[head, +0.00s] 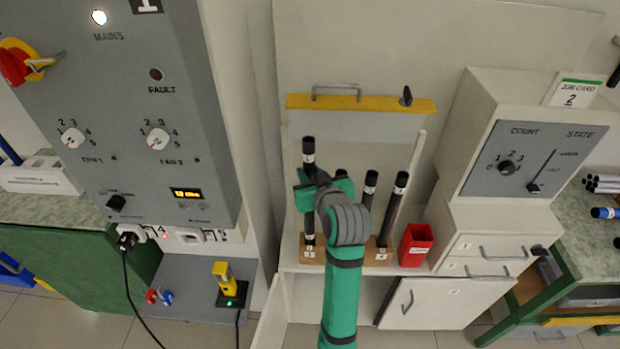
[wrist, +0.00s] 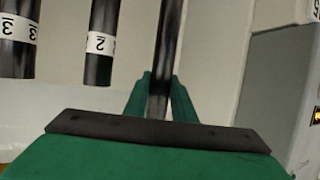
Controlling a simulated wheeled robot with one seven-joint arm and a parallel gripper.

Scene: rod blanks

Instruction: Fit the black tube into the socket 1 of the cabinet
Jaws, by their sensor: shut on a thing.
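My green gripper (head: 309,186) is shut on a black tube (head: 308,148) and holds it roughly upright. The tube has a white band near its top; its mark is too small to read. Its lower end (head: 310,225) meets the wooden block (head: 345,254) at the block's left end; I cannot tell if it is seated in a hole. In the wrist view the held tube (wrist: 166,50) stands between the green fingers (wrist: 158,95). Two more black tubes there carry bands marked 2 (wrist: 100,44) and 3 (wrist: 17,35). The cabinet (head: 352,128) is cream with a yellow-edged panel.
Several black tubes (head: 394,208) stand in the block to the right of the held one, partly behind my wrist. A red bin (head: 415,245) stands right of the block. A grey control panel (head: 120,110) rises at left, and a cream unit with drawers (head: 490,248) at right.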

